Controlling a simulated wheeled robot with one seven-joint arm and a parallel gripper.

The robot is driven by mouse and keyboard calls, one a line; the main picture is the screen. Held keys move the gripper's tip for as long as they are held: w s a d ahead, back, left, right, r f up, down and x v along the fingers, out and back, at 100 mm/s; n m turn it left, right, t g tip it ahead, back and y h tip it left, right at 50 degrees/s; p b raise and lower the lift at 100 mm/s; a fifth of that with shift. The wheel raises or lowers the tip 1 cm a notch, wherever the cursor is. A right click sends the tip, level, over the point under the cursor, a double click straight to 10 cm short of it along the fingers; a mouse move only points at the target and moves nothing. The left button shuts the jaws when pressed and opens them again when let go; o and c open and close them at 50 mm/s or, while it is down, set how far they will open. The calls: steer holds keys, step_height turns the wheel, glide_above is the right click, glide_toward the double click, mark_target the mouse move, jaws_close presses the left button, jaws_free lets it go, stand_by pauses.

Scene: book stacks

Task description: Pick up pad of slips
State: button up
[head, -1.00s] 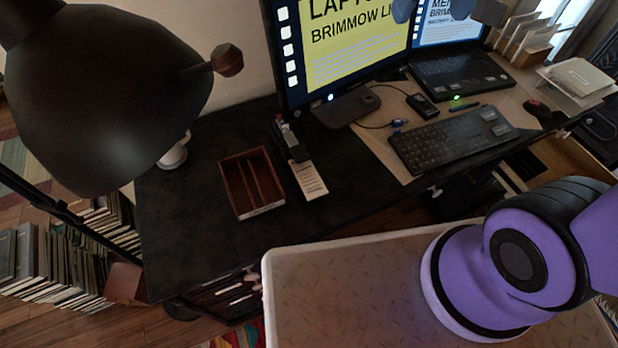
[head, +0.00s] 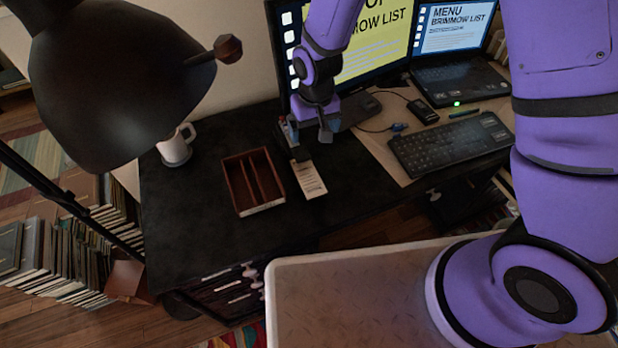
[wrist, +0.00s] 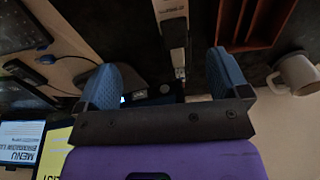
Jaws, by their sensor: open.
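The pad of slips (head: 309,180) is a narrow cream pad with printed lines, lying on the black desk just right of a wooden tray. It also shows at the top of the wrist view (wrist: 172,9), partly cut off by the frame edge. My gripper (head: 311,136) is above the desk, behind the pad and in front of the monitor. In the wrist view its two blue fingers (wrist: 168,80) are spread apart with nothing held between them. The pad lies beyond the fingertips, roughly in line with the gap.
A dark stapler-like object (head: 290,139) stands right behind the pad, close to my gripper. The divided wooden tray (head: 231,183) is at left, with a white mug (head: 176,148) behind it. A keyboard (head: 450,144) lies at right. A black lamp (head: 115,85) hangs over the left side.

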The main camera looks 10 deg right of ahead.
glide_above(309, 177)
step_height(309, 177, down, 5)
steer(key=shift+s+f, duration=0.1)
steer(key=shift+f, duration=5.15)
steer(key=c, duration=1.1)
steer(key=shift+o, duration=0.2)
steer(key=shift+r, duration=0.2)
